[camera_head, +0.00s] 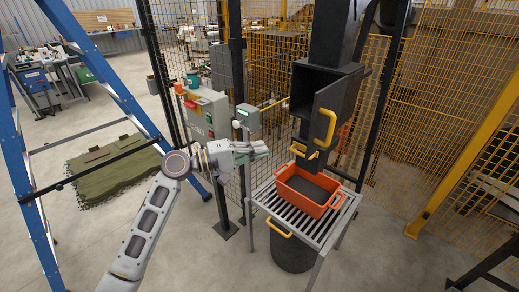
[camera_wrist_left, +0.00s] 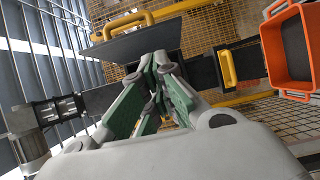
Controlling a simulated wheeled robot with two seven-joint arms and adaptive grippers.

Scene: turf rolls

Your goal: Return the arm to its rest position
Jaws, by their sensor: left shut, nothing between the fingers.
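My left arm comes in from the lower left in the head view. Its gripper (camera_head: 258,148) is stretched out to the right, shut and empty, in front of the control box and short of the dark machine. In the left wrist view the green-padded fingers (camera_wrist_left: 160,62) come together at their tips with nothing between them. My right gripper does not show in either view.
An orange bin (camera_head: 307,190) stands on a slatted metal table (camera_head: 267,200), below a dark machine with an open door (camera_head: 334,115) and yellow handles. A blue ladder (camera_head: 105,75) stands left. A grey control box (camera_head: 207,112) and mesh fencing are behind the gripper.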

